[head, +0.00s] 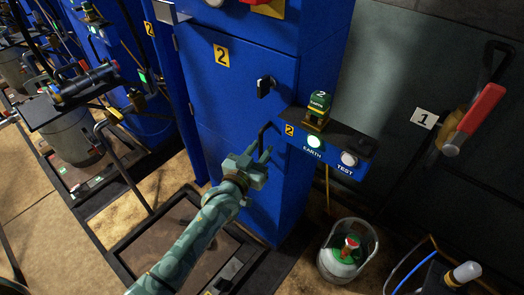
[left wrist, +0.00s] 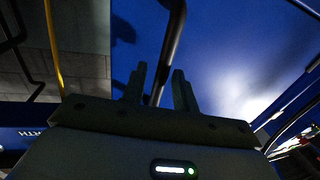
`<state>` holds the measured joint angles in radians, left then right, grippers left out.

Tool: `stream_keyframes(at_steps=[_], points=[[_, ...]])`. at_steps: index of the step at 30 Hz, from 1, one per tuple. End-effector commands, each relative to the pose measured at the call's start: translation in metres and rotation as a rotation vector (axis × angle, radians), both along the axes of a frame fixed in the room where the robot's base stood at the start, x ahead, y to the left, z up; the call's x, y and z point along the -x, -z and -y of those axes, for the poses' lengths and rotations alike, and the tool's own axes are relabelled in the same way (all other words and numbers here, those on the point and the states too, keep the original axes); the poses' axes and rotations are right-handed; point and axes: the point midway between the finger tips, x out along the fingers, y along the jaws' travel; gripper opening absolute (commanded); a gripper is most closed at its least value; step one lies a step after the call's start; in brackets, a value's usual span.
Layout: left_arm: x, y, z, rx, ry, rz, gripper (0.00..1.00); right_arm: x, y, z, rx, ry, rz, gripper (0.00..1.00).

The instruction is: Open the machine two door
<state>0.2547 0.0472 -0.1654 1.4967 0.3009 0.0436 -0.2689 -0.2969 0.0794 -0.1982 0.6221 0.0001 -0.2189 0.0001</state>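A black latch (head: 265,86) sits at that door's right edge. My right gripper is not in view.
A shelf (head: 352,143) with a green-and-yellow device (head: 318,108) and EARTH and TEST buttons juts out right of the handle. A grey gas cylinder (head: 345,255) stands on the floor at right. A black-framed floor tray (head: 125,275) lies below my left arm.

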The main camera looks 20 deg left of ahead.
Motion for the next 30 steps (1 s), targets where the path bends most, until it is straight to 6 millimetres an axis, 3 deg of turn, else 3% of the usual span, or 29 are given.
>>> stream_keyframes(at_steps=[11,14,15,23,30], points=[[-0.008,-0.001,0.001,-0.001,0.0,-0.001,0.29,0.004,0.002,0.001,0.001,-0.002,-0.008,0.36],[-0.008,0.0,0.001,-0.001,0.0,-0.001,0.04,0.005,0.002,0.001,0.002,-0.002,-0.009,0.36],[-0.008,0.0,0.001,-0.001,0.0,-0.001,0.0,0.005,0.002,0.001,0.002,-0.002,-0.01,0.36],[-0.006,-0.001,0.001,-0.002,0.004,-0.001,0.0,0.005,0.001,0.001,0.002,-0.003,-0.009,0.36],[0.011,-0.002,-0.003,-0.006,0.038,0.0,0.0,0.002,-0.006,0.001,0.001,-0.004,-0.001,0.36]])
